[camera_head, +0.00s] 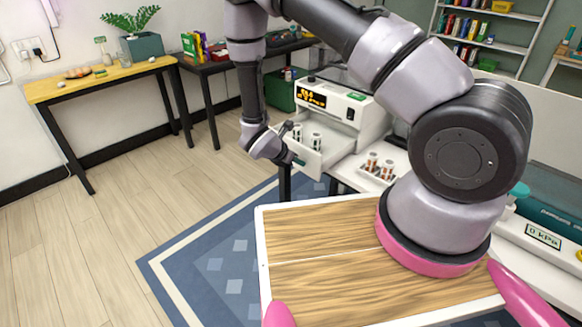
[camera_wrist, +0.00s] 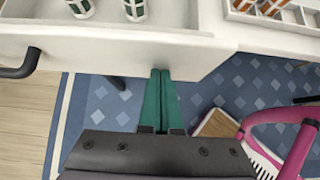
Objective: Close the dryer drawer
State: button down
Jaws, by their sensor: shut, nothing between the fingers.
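The white dryer (camera_head: 345,107) with an orange display stands on a table at centre right. Its drawer (camera_head: 322,158) is pulled out and holds white-and-green cylinders (camera_head: 315,141). In the wrist view, the drawer's white front panel (camera_wrist: 130,47) crosses the top, with a dark handle (camera_wrist: 22,66) at left. My gripper (camera_head: 297,161) is at the drawer front, partly hidden by my wrist. Its green fingers are pressed together in the wrist view (camera_wrist: 160,72), empty. Their tips are at the panel's lower edge, right of the handle; I cannot tell whether they touch.
A tray of orange-and-white cylinders (camera_head: 377,168) sits right of the drawer. A yellow-topped table (camera_head: 100,82) and a dark table (camera_head: 205,67) stand along the wall. The wooden floor (camera_head: 90,235) at left is clear; a blue rug (camera_head: 215,262) lies below.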

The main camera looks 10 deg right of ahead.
jog(key=w+d, duration=0.4)
jog(key=d, duration=0.2)
jog(key=w+d, duration=0.4)
jog(key=d, duration=0.1)
jog(key=w+d, duration=0.4)
jog(key=d, duration=0.2)
jog(key=shift+w+d, duration=0.3)
jog(key=shift+w, duration=0.1)
jog(key=shift+w+d, duration=0.15)
jog(key=shift+d, duration=0.15)
jog(key=shift+d+r, duration=0.1)
jog(key=shift+r, duration=0.05)
